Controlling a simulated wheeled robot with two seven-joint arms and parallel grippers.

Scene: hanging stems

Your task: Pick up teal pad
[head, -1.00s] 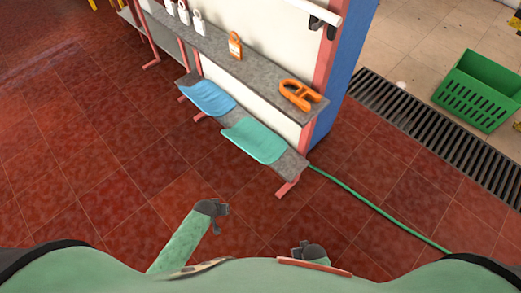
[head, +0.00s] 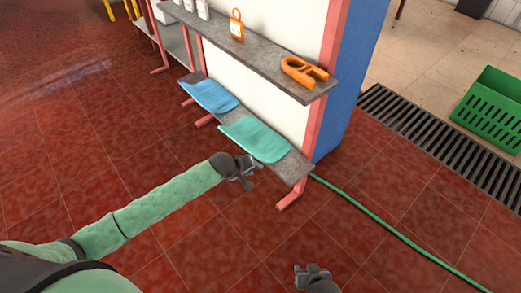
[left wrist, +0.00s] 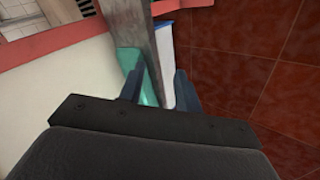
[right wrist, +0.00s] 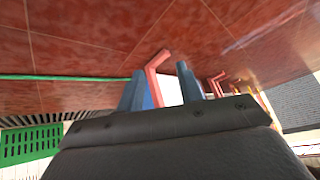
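The teal pad (head: 255,139) is a curved sheet lying on the low grey shelf, partly over its front edge. Part of it shows between the fingers in the left wrist view (left wrist: 150,92). My left gripper (head: 248,175) is open and empty, just in front of and below the pad in the head view, seemingly apart from it. My right gripper (head: 312,273) is low over the floor, well away from the pad. Its two fingers stand apart in the right wrist view (right wrist: 160,88), with nothing held.
A blue pad (head: 210,96) lies left of the teal one. The upper shelf (head: 262,62) overhangs behind, with an orange clamp-like item (head: 303,71) and an orange tag (head: 237,25). A green hose (head: 400,235) crosses the floor; a green crate (head: 490,110) stands right. The front floor is clear.

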